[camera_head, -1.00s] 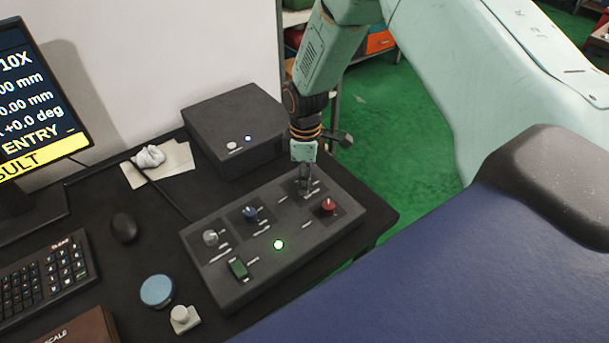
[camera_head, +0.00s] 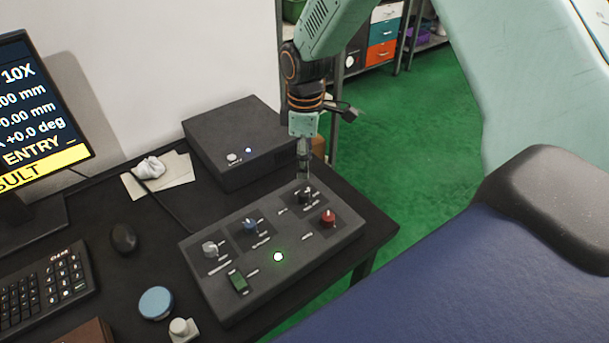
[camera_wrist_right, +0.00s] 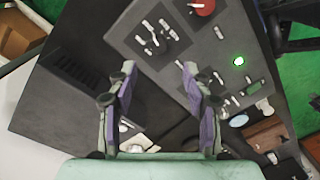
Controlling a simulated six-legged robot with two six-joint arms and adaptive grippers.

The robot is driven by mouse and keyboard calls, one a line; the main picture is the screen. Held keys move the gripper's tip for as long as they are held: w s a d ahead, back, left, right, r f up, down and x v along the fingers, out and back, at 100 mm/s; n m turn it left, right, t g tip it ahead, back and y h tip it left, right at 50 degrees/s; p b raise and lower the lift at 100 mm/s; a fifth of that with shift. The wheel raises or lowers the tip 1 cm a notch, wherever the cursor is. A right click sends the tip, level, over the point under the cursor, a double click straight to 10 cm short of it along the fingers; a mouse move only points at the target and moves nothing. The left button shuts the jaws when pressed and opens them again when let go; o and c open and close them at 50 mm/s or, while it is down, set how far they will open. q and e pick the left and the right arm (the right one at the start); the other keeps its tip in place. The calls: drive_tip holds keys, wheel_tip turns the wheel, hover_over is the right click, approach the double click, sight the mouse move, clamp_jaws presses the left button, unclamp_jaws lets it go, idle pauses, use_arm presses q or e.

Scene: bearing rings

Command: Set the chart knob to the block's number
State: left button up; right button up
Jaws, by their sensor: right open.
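The control panel (camera_head: 330,246) is a dark box with a silver knob (camera_head: 210,249), a blue knob (camera_head: 250,225), a black knob (camera_head: 305,195) and a red knob (camera_head: 328,216). I cannot tell from the labels which is the chart knob. My right gripper (camera_head: 303,178) points down just above the black knob, apart from it. In the right wrist view the open, empty fingers (camera_wrist_right: 157,82) straddle the panel's edge, and the black knob (camera_wrist_right: 152,38) shows beyond them. No block with a readable number is in view. My left gripper is out of view.
A dark box (camera_head: 235,140) stands close behind the panel. A monitor (camera_head: 40,110), keyboard (camera_head: 45,283), mouse (camera_head: 123,238), blue disc (camera_head: 156,303) and small pale object (camera_head: 183,329) are at left. The desk's right edge is close to the panel.

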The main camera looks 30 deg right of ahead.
drive_tip(key=shift+w+r, duration=0.1)
drive_tip(key=shift+r, duration=1.3)
